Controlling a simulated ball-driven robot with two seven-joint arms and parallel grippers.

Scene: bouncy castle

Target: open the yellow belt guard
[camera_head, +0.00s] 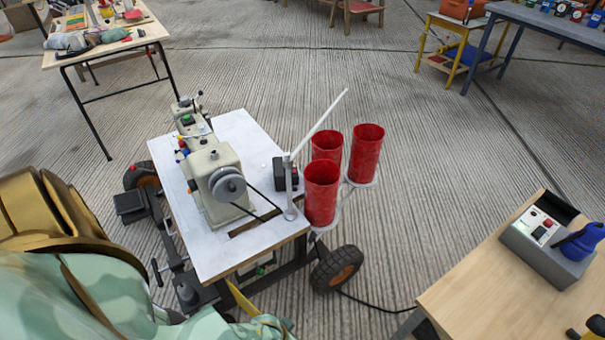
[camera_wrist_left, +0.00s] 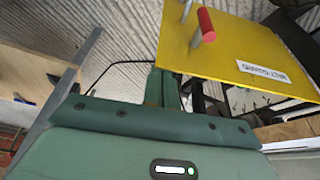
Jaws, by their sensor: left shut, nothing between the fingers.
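The yellow belt guard (camera_wrist_left: 235,55) fills the upper right of the left wrist view as a flat yellow panel. It carries a white label and a red-gripped handle (camera_wrist_left: 206,24). In the head view, a narrow yellow strip (camera_head: 240,299) shows below the front edge of the sewing machine table; it may be the guard's edge. My left gripper (camera_wrist_left: 163,86) is shut and empty. In the left wrist view its fingers appear just left of the panel's lower left corner, apart from the handle. I cannot make out its fingertips in the head view. My right gripper is not in view.
The sewing machine (camera_head: 217,180) stands on a white wheeled table (camera_head: 245,130). Three red cylinders (camera_head: 321,190) stand at its right. A wooden table (camera_head: 500,290) with a grey control box is at lower right. Ribbed floor between them is clear, apart from a black cable.

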